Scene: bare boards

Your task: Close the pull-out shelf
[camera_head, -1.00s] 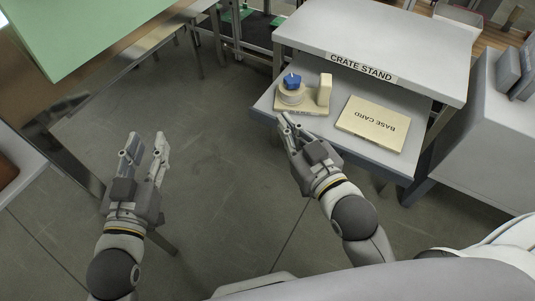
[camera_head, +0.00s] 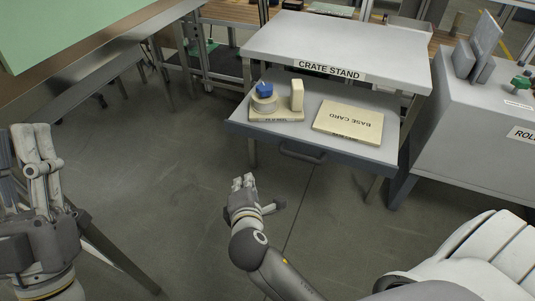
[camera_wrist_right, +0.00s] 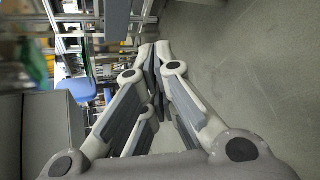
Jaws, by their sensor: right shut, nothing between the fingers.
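The pull-out shelf (camera_head: 285,131) is a grey board under the fixed top of the crate stand (camera_head: 335,38). It sticks out toward me, with a dark bar handle (camera_head: 302,154) below its front edge. My right gripper (camera_head: 243,181) is shut and empty, in front of the shelf's left part and apart from it. Its closed fingers also show in the right wrist view (camera_wrist_right: 153,62). My left gripper (camera_head: 24,145) is at the far left, away from the shelf; its fingers look apart, with one partly cut off by the picture edge.
On the shelf lie a card marked BASE CARD (camera_head: 349,122) and a small board (camera_head: 284,116) with a cream roll, a blue piece (camera_head: 265,89) and a cream block (camera_head: 297,95). A grey cabinet (camera_head: 470,130) stands at right, a green-topped table (camera_head: 70,25) at left. Floor between is clear.

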